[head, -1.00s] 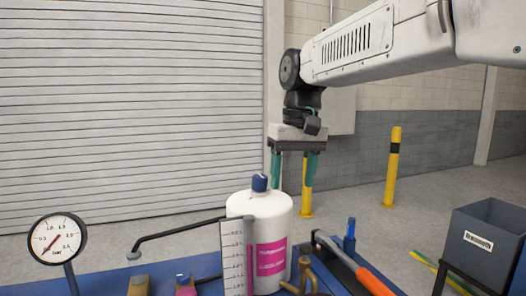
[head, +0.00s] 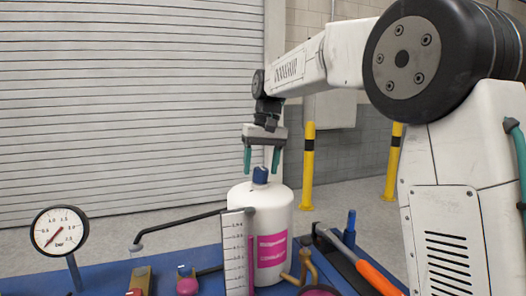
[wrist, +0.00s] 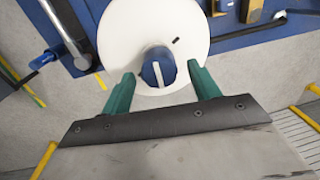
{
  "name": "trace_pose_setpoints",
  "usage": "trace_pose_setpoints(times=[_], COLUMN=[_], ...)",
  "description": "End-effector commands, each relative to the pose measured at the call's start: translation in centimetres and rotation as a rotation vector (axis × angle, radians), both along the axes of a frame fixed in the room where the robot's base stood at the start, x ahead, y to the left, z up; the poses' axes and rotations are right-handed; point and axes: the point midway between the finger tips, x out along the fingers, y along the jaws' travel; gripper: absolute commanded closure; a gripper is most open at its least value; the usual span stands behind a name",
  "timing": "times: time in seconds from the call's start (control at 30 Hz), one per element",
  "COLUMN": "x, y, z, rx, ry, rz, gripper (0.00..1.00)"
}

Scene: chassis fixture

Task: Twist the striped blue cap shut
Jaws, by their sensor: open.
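The striped blue cap (head: 260,175) sits on top of a white bottle (head: 240,200) with a magenta label. In the wrist view the cap (wrist: 149,68) is blue with one white stripe across its top, and the bottle's round white top (wrist: 120,35) surrounds it. My gripper (head: 262,168) is open, with its green fingers pointing down above the bottle, one on either side of the cap in the picture. In the wrist view my gripper (wrist: 163,80) shows its two fingers spread apart, with the cap between and slightly beyond the tips. I see no contact.
A pressure gauge (head: 59,232) stands at left, with a black bent rod (head: 180,223) beside the bottle. An orange-handled tool (head: 378,278) and a blue post (head: 350,225) are at right. Yellow posts (head: 308,165) stand behind.

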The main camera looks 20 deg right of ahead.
Motion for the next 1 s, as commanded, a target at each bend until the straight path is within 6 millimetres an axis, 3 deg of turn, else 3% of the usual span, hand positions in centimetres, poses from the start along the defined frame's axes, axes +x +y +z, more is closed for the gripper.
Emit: trace_pose_setpoints(times=[0.2, 0.47, 0.63, 0.77, 0.8, 0.87, 1.0], x=[0.0, 0.0, 0.0, 0.0, 0.0, 0.0, 0.0], y=[0.2, 0.2, 0.2, 0.2, 0.2, 0.2, 0.2], z=[-1.6, -1.7, -1.7, -1.7, -1.7, -1.7, -1.7], rx=[0.0, 0.0, 0.0, 0.0, 0.0, 0.0, 0.0], ry=[0.001, 0.0, 0.0, 0.0, 0.0, 0.0, 0.0], rz=[0.0, 0.0, 0.0, 0.0, 0.0, 0.0, -0.025], gripper=[0.39, 0.39, 0.83, 0.84, 0.74, 0.9, 0.94])
